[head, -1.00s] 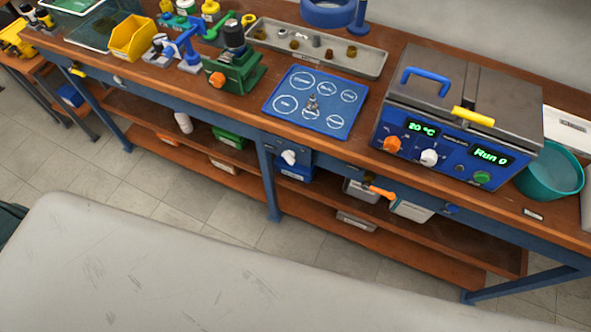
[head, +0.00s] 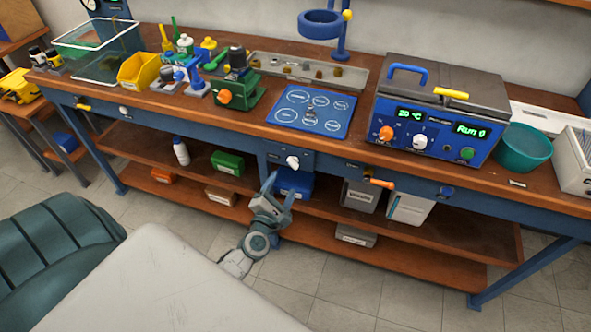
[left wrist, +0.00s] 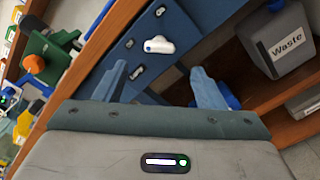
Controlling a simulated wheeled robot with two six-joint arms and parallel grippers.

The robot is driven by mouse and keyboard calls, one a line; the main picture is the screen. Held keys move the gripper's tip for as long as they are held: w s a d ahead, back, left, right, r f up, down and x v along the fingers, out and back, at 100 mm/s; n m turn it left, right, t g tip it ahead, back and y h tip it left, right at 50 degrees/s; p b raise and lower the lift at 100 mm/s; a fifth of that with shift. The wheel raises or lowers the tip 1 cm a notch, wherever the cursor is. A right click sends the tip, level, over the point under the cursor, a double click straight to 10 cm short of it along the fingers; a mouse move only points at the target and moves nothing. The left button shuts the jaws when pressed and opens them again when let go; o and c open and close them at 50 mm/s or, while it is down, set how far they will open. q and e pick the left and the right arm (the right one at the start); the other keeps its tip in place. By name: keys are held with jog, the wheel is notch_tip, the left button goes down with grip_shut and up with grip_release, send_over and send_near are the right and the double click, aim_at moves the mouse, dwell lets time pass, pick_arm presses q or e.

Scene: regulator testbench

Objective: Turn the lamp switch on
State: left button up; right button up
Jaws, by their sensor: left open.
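A white knob (head: 292,162) sits on a blue panel (head: 279,153) on the bench's front edge; it may be the lamp switch, but its label is unreadable. The knob also shows in the left wrist view (left wrist: 159,45), just beyond and between the fingertips. The blue ring lamp (head: 320,24) stands on a post at the back of the bench. My left gripper (head: 279,190) is open and empty, below and in front of the knob, apart from it. It also shows in the left wrist view (left wrist: 158,78). My right gripper is not in view.
The blue heater box (head: 440,112) and a teal bowl (head: 523,148) stand on the bench at right. An orange lever (head: 381,183) sticks out of the front rail right of the knob. Bins, including a Waste bin (left wrist: 282,42), stand on the shelf below.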

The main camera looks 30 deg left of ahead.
aim_at(292, 166)
pick_arm(q)
jog(key=x, duration=0.7)
jog(key=shift+w+p, duration=0.1)
jog(key=shift+p, duration=0.25)
jog(key=shift+w+a, duration=0.1)
jog(key=shift+w, duration=0.4)
jog(key=c, duration=1)
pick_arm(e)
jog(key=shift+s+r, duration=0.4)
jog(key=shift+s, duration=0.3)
